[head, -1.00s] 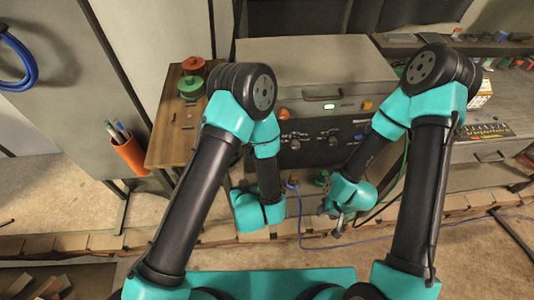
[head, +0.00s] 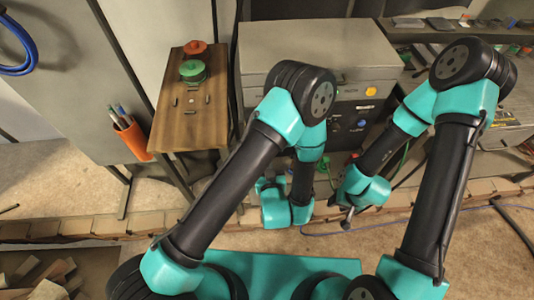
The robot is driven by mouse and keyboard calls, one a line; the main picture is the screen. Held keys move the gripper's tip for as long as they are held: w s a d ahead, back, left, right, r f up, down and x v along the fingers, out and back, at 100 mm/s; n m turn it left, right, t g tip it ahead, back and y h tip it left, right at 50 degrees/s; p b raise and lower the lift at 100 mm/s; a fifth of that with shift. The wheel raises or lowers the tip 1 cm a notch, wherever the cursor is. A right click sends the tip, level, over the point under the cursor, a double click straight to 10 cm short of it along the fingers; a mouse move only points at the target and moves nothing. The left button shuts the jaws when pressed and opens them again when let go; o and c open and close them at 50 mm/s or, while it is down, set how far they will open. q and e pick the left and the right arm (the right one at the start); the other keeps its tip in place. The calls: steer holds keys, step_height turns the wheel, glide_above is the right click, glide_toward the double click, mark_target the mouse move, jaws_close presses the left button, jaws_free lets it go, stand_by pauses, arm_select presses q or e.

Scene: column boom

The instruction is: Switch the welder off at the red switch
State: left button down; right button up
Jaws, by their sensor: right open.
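The welder (head: 315,45) is a grey box with a dark front panel (head: 346,112) in the upper middle of the head view. My left arm's elbow covers the left part of that panel. An orange-yellow knob (head: 370,91) shows at the panel's upper right. I cannot make out a red switch for certain; it may be hidden behind my left arm. My right gripper (head: 346,214) is open and empty, low in front of the welder and apart from the panel. My left gripper is mostly hidden behind its teal wrist, below the panel at the left, and its jaws cannot be read.
A wooden side table (head: 190,120) left of the welder bears a green spool (head: 193,71) and a red one (head: 195,47). An orange pen holder (head: 134,140) hangs on the grey cabinet (head: 75,95). A blue cable (head: 375,228) lies on the floor below the welder.

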arm_select(q)
steer(key=x, duration=1.3)
steer(key=shift+w, duration=0.25)
